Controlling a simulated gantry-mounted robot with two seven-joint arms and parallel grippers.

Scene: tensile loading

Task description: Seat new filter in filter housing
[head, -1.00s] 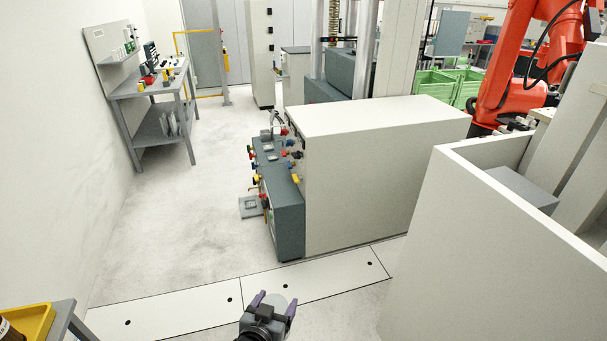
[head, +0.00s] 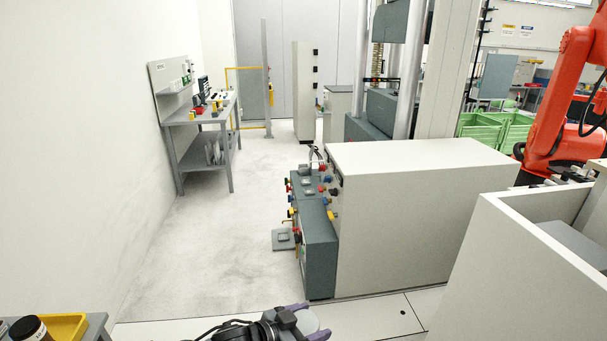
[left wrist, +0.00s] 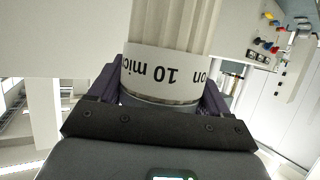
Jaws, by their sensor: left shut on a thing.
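My left gripper (head: 304,317) is at the bottom edge of the head view. It is shut on a pale cylindrical filter (head: 306,321), seen partly between its purple fingers. In the left wrist view the filter (left wrist: 160,70) has a pleated whitish body and a white band with upside-down lettering that includes "10". The gripper's two fingers (left wrist: 160,92) clasp its near end, and its far end runs out of the picture. I cannot pick out the filter housing for certain in either view. My right gripper is not in view.
A dark unit (head: 319,255) with coloured valves stands beside a large pale cabinet (head: 405,225). A pale low wall (head: 480,270) is at right, with an orange robot arm (head: 565,110) behind. A workbench (head: 205,112) stands at left.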

